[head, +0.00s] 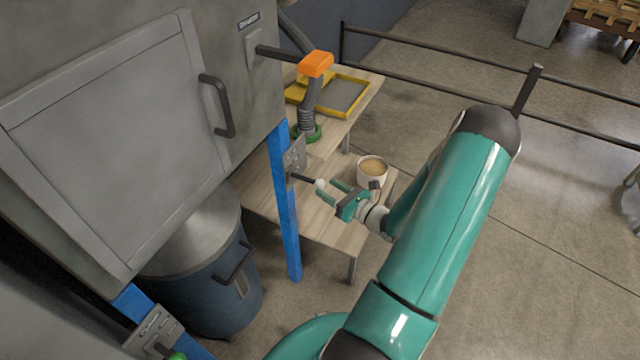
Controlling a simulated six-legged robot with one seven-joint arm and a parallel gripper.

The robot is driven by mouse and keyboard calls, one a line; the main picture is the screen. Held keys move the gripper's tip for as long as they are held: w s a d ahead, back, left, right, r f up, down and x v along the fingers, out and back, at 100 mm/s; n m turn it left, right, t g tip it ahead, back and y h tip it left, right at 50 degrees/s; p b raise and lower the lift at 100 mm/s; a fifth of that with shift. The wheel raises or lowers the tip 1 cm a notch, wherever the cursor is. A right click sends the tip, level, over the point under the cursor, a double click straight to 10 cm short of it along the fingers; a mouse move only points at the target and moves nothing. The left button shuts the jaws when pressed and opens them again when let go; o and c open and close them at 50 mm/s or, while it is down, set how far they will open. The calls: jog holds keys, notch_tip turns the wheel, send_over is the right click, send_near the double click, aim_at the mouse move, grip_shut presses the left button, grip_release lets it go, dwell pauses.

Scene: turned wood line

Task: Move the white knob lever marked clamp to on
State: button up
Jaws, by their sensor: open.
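The white knob lever (320,184) sticks out to the right from a small grey plate (294,158) on the blue post. Its dark rod slopes slightly down to the small white knob. My gripper (326,190) is open, with its two green fingers pointing left at the knob. The knob shows at the fingertips, and I cannot tell whether they touch it. Any marking on the plate is too small to read.
A blue post (286,215) stands left of my gripper. A cup (373,171) sits on the wooden table (325,228) just behind it. A green knob (178,356) shows at lower left.

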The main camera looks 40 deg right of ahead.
aim_at(318, 180)
jog(key=shift+w+a, duration=0.15)
jog(key=shift+w, duration=0.8)
jog(key=shift+w+a, duration=0.15)
jog(key=shift+w, duration=0.8)
grip_shut()
jog(key=shift+r, duration=0.15)
jog(key=shift+w+a+r+n+g, duration=0.1)
jog(key=shift+w+r+n+g, duration=0.1)
jog(key=shift+r+g, duration=0.45)
jog(key=shift+w+a+r+n+g, duration=0.1)
jog(key=shift+r+n+g, duration=0.1)
jog(key=shift+r+g, duration=0.45)
jog(key=shift+w+a+r+g+h, duration=0.1)
jog(key=shift+w+r+g+h, duration=0.2)
jog(key=shift+r+g, duration=0.3)
jog(key=shift+w+r+g+h, duration=0.25)
jog(key=shift+r+g, duration=0.2)
jog(key=shift+g, duration=0.25)
